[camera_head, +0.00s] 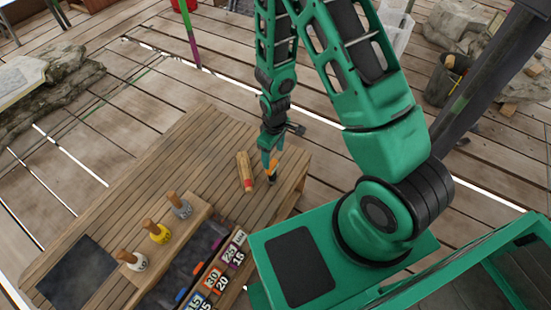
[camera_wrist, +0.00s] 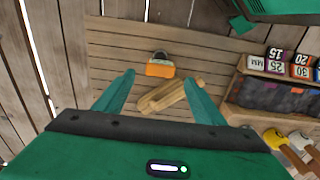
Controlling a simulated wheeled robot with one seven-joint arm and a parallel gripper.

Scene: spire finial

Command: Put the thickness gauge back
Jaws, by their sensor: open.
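My gripper (camera_head: 269,168) points down over the table, open and empty. In the wrist view my gripper (camera_wrist: 161,82) has its fingers spread, with the block just beyond the fingertips, between them; I cannot tell the height gap. A rack of number labels (camera_head: 222,264) has coloured tags beside it, an orange one among them.
A wooden piece with a red end (camera_head: 245,172) lies close to the block, and shows between the fingers in the wrist view (camera_wrist: 171,95). Several wooden-handled tools, one yellow (camera_head: 159,234), stand in a wooden holder. A dark flat pad (camera_head: 78,271) lies at the table's left.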

